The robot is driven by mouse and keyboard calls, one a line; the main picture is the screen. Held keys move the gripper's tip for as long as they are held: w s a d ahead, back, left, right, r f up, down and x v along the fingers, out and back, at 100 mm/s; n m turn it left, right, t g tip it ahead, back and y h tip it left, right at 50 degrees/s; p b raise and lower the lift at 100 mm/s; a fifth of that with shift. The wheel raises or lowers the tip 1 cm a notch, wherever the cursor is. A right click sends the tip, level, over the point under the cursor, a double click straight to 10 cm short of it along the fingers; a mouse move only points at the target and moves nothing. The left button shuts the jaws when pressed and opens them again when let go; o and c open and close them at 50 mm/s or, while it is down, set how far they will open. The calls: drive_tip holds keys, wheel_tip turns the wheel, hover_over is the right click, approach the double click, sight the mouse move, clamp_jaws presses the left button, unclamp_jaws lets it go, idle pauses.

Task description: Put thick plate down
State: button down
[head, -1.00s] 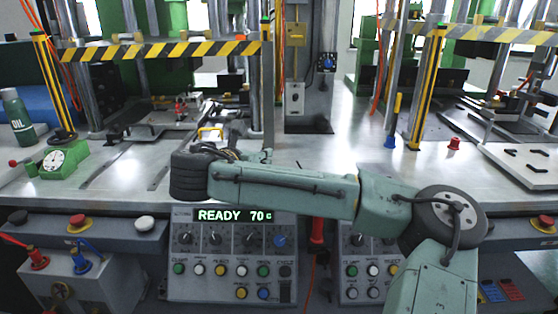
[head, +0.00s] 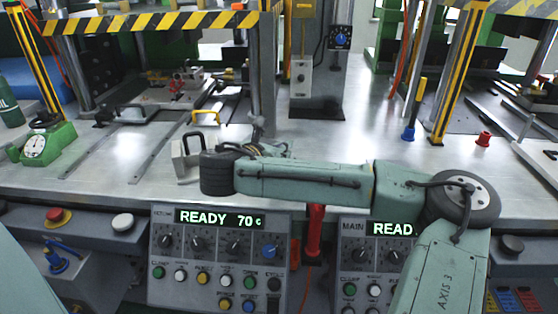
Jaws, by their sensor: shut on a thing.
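A pale grey plate-like piece with a dark handle (head: 184,160), which I take to be the thick plate, shows just left of my dark round wrist joint, low over or on the metal worktop (head: 330,150). Its right part is hidden by the wrist. My gripper is mostly hidden behind the wrist and forearm, so its fingertips and their contact with the plate cannot be seen. It is shut on the plate. I cannot tell whether the plate touches the worktop.
A yellow handle (head: 206,117) and a black handle (head: 130,109) stand behind, near the left press. Control panels (head: 220,262) line the front edge.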

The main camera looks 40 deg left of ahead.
drive_tip(key=shift+f+p, duration=0.3)
drive_tip(key=shift+f, duration=1.7)
drive_tip(key=c, duration=1.6)
unclamp_jaws()
drive_tip(key=shift+f, duration=0.15)
drive_tip(key=shift+c, duration=0.2)
